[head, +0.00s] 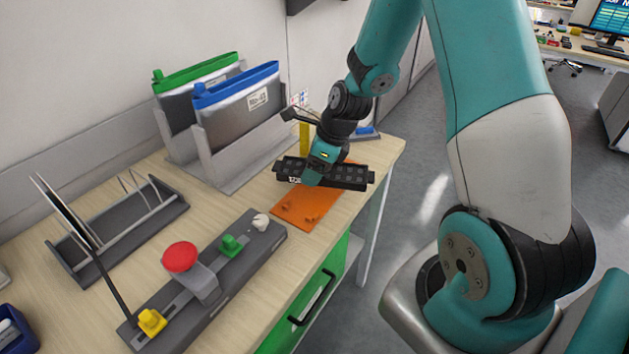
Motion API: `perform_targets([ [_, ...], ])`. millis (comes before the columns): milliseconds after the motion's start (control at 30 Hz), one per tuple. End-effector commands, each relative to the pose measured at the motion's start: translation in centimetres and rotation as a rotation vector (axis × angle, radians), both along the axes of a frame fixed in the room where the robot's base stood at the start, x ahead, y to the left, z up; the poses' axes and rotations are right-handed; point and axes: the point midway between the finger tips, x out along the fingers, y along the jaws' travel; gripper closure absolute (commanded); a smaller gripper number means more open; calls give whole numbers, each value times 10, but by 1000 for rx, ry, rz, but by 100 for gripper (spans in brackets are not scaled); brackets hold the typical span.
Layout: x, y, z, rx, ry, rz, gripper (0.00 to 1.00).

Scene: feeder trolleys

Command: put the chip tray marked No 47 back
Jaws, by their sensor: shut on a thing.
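My gripper (313,178) is shut on a long black tray (347,175) with rows of small square pockets, which looks like the chip tray. The tray is roughly level, above or on the far end of an orange mat (307,206) near the right end of the wooden bench. I cannot tell whether it touches the mat. Its mark is not readable from here, and the gripper hides part of its middle.
Grey holders (240,150) with green-topped (190,75) and blue-topped (235,85) pouches stand behind. A grey rack (118,228) is at left. A dark fixture with a red knob (180,257) and a thin upright rod fills the front. A yellow post (304,138) stands just behind the tray.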

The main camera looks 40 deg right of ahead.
Motion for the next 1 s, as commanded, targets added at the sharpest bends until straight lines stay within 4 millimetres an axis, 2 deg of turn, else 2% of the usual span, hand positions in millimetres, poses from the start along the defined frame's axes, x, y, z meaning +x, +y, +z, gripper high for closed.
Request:
perform_targets([
  [367, 0, -1, -44, 0, 2, -3, 54],
  [767, 0, -1, -50, 0, -2, -2, 54],
  [800, 0, -1, -49, 0, -2, -2, 19],
  [900, 0, -1, -49, 0, -2, -2, 0],
  [1000, 0, -1, -49, 0, -2, -2, 0],
])
